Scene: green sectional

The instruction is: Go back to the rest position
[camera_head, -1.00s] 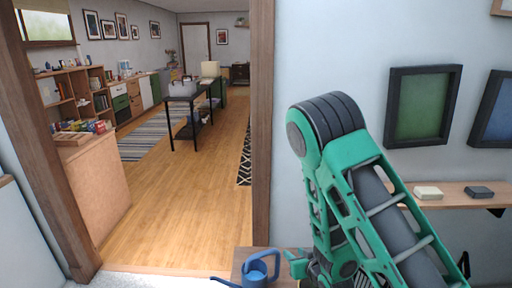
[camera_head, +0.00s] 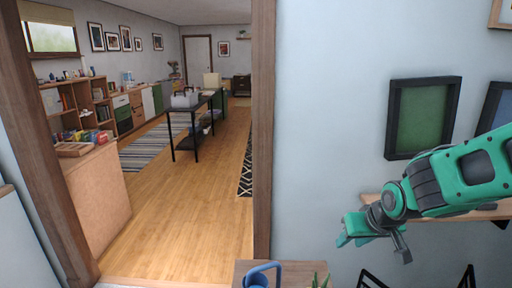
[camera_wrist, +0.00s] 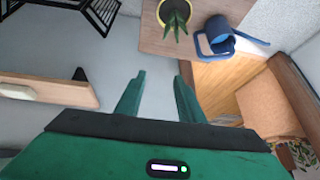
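My gripper (camera_head: 372,246) is raised in front of the wall at the right of the head view, below a green framed picture. In the wrist view my gripper (camera_wrist: 160,80) shows two green fingers spread apart. Nothing is between them; bare grey floor shows in the gap. The gripper is above and to the right of a small wooden table (camera_head: 284,268) and touches nothing that I can see.
A blue watering can (camera_wrist: 218,36) and a potted plant (camera_wrist: 176,16) stand on the table. A wall shelf (camera_head: 372,203) lies behind my arm. Black thin-legged furniture (camera_wrist: 98,12) stands nearby. The doorway on the left opens onto clear wooden floor (camera_head: 190,230).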

